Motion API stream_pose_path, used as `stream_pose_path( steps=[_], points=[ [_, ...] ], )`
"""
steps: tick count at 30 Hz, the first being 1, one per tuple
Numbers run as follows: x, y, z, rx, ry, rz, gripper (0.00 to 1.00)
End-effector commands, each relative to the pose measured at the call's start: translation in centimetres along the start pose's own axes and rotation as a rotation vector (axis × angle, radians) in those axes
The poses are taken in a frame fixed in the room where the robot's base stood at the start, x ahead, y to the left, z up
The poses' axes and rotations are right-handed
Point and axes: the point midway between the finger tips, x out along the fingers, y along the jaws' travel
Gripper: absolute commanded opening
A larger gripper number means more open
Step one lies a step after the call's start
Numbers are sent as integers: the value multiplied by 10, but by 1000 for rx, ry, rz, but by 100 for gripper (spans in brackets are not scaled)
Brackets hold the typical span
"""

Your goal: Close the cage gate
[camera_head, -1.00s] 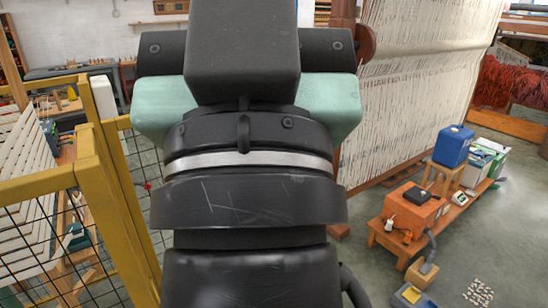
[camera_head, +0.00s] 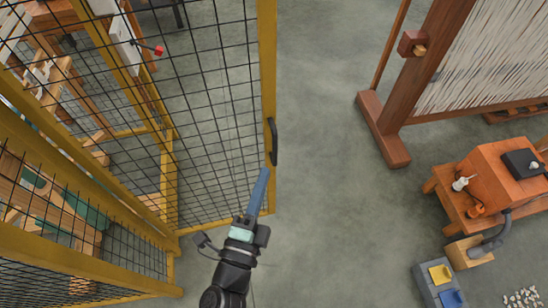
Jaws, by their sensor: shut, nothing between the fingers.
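The cage gate (camera_head: 266,70) is a yellow-framed panel of black wire mesh. It stands open, sticking out to the right from the yellow cage frame (camera_head: 75,190). A black handle (camera_head: 272,142) sits on its right-hand post. My gripper (camera_head: 265,174) points up the picture at that post, with its long blue fingers together and nothing between them. The fingertips appear just below the handle, in front of the post; I cannot tell whether they touch it. A white box with a red knob (camera_head: 159,51) is on the cage frame behind the mesh.
Grey floor (camera_head: 330,190) is clear to the right of the gate. A wooden loom (camera_head: 420,70) stands at upper right. An orange box (camera_head: 490,175) on a wooden bench and a blue-grey crate (camera_head: 437,280) stand at lower right.

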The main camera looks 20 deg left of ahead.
Motion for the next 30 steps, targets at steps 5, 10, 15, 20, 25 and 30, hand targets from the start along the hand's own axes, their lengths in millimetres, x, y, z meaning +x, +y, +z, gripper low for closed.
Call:
stream_pose_path(
  steps=[5,10,15,20,25,30],
  points=[
    [-41,54,-8,65,46,102,0],
    [-30,58,-11,73,56,110,0],
    [2,60,-12,73,55,107,0],
    [36,64,-13,72,54,108,0],
    [64,66,-7,72,51,108,0],
    [78,68,6,71,52,109,0]
  ],
)
